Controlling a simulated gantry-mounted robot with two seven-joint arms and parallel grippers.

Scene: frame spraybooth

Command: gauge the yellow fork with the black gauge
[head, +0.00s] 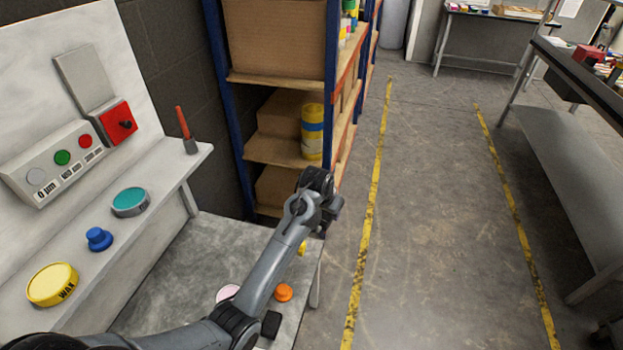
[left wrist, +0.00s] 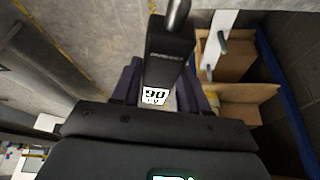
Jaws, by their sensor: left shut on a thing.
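My left gripper (left wrist: 160,88) is shut on the black gauge (left wrist: 168,52), which sits between its two dark fingers in the left wrist view. The gauge has a small lit display with dark digits that I cannot read surely, and a grey metal tip at its far end. In the head view my left gripper (head: 318,190) is raised in front of the shelving, and the gauge cannot be made out there. A small yellow piece (head: 302,247) shows beside my left arm, mostly hidden; I cannot tell whether it is the yellow fork. My right gripper is not in view.
An orange knob (head: 283,292), a pink disc (head: 228,292) and a black piece (head: 271,323) lie on the grey bench (head: 200,262). The left ledge holds a yellow wax tin (head: 52,285), a blue knob (head: 98,239) and a teal tin (head: 130,202). Shelving (head: 275,150) stands behind.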

